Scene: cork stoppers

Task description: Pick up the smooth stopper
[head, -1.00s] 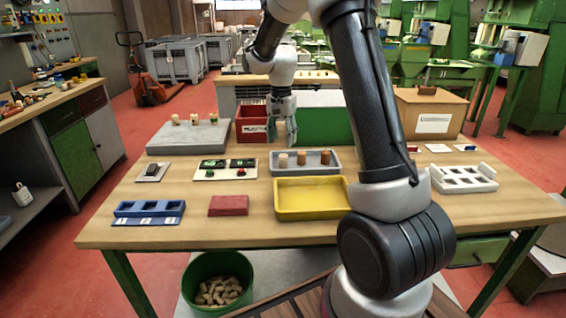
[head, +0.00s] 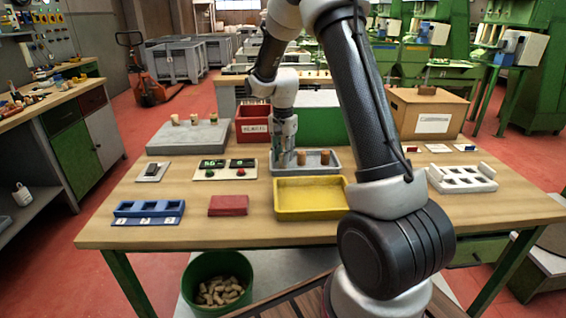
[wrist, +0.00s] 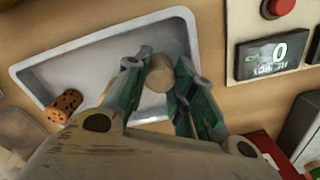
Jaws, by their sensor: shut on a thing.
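My gripper (head: 283,162) reaches down into the left end of the grey tray (head: 308,172). In the wrist view its green fingers (wrist: 160,70) are closed on both sides of a pale stopper with a plain, smooth-looking end (wrist: 160,79). In the head view this stopper is hidden by the gripper. Two browner stoppers stand to its right in the tray, a middle one (head: 301,158) and a right one (head: 325,157). The wrist view shows a brown stopper with dark pits (wrist: 63,105); the other is mostly hidden behind a finger. Whether the held stopper touches the tray floor is unclear.
A yellow tray (head: 310,213) lies in front of the grey tray. A panel with displays and buttons (head: 224,174) is to the left. A red bin (head: 245,131) and a grey block with stoppers (head: 187,138) are behind. A white rack (head: 462,184) stands at right.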

